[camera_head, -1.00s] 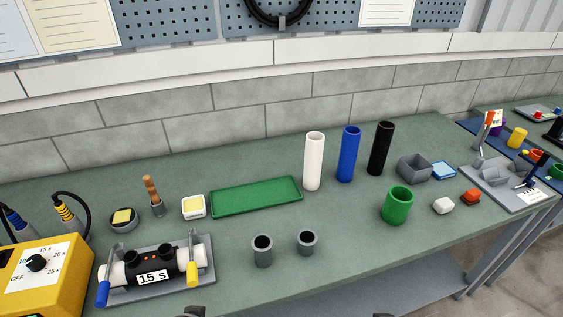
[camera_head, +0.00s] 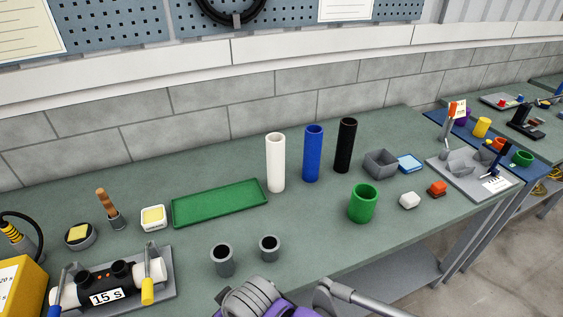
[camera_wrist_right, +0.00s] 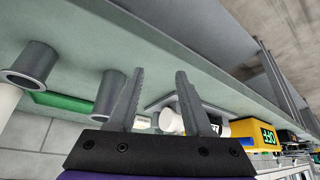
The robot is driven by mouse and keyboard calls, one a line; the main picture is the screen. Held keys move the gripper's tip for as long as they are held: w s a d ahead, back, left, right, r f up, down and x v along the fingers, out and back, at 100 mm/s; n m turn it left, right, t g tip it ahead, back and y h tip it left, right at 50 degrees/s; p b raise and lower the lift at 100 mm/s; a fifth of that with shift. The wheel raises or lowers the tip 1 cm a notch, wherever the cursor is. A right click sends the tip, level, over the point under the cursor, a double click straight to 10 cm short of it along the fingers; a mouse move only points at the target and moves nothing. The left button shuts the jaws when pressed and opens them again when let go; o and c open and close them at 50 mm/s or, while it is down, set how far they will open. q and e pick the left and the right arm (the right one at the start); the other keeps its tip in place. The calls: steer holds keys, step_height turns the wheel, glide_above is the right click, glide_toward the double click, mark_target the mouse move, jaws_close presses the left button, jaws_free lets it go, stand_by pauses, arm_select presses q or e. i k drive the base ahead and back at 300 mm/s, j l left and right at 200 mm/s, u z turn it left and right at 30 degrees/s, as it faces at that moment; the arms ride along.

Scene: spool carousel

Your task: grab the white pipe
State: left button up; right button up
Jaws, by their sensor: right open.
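The white pipe (camera_head: 276,163) stands upright on the green bench top in the head view, just right of the flat green tray (camera_head: 218,203). A blue pipe (camera_head: 313,154) and a black pipe (camera_head: 345,146) stand upright to its right. A white piece at the left edge of the right wrist view looks like part of the white pipe (camera_wrist_right: 8,104). My right gripper (camera_wrist_right: 160,73) is open and empty in that view, its fingers apart and touching nothing. Its fingers cannot be made out in the head view. My left gripper is not in view.
Two grey cups (camera_head: 222,260) (camera_head: 269,248) stand in front of the tray. A green cup (camera_head: 362,204), a grey box (camera_head: 381,163) and small blocks lie to the right. A clamp fixture (camera_head: 110,287) is at the left. The bench between cups and pipes is clear.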

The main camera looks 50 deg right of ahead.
mark_target(276, 164)
steer(key=l, duration=0.55)
steer(key=k+l, duration=0.15)
steer(key=l, duration=0.4)
steer(key=l+u, duration=0.1)
steer(key=l, duration=0.4)
steer(key=k, duration=0.1)
